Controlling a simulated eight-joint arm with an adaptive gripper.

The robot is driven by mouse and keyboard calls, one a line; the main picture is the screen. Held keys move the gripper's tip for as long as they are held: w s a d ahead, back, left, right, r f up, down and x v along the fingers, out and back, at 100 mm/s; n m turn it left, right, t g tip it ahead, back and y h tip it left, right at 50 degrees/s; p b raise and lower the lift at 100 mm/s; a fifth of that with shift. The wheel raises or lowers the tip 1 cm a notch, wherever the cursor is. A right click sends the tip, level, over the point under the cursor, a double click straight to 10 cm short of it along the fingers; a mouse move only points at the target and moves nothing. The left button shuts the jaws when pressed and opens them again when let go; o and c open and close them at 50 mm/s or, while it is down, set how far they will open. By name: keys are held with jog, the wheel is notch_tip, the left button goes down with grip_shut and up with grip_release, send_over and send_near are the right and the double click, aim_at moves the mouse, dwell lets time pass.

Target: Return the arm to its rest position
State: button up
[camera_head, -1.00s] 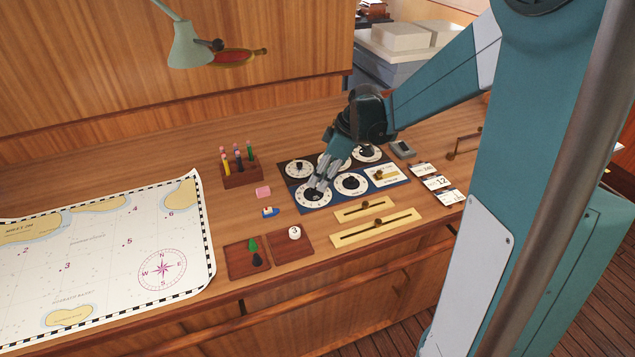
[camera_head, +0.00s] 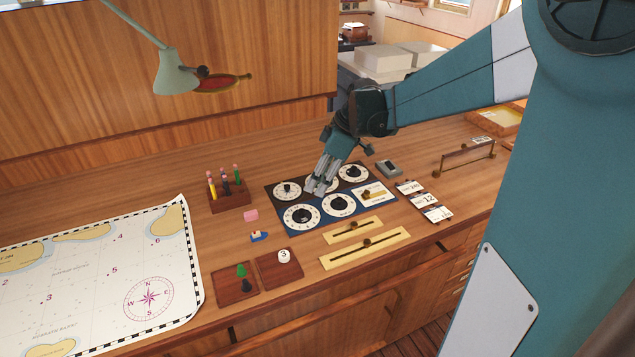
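My gripper (camera_head: 318,187) is at the end of my teal arm, pointing down and left over the dial panel (camera_head: 330,232). Its fingers hang in front of the upper middle dial and partly hide it. The fingers look close together, but the small view does not show whether they are parted. I see nothing held in them. The lower left dial (camera_head: 301,217) is in full view, with the fingertips above and right of it.
Around the panel are slider plates (camera_head: 365,249), a pencil block (camera_head: 230,199), wooden trays (camera_head: 237,284), cards (camera_head: 425,199) and a small grey device (camera_head: 389,169). A chart (camera_head: 95,280) covers the desk's left. A lamp (camera_head: 176,72) hangs upper left. Bare desk lies behind the panel.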

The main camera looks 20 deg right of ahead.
jog(key=shift+s+a, duration=0.1)
dwell(0.3)
jog(key=s+a+r+m+t+h, duration=0.1)
jog(key=s+a+m, duration=0.2)
jog(key=s, duration=0.5)
jog(key=s+a+r+m+t+h, duration=0.1)
jog(key=s+a+m, duration=0.3)
jog(key=s, duration=0.5)
jog(key=s+a+r+m+t+h, duration=0.1)
jog(key=s+a+m, duration=0.3)
jog(key=s, duration=0.4)
jog(key=shift+s+a+r+t+h, duration=0.2)
jog(key=shift+s+r+t+h, duration=0.1)
jog(key=shift+t, duration=0.6)
jog(key=shift+w, duration=0.1)
dwell(2.4)
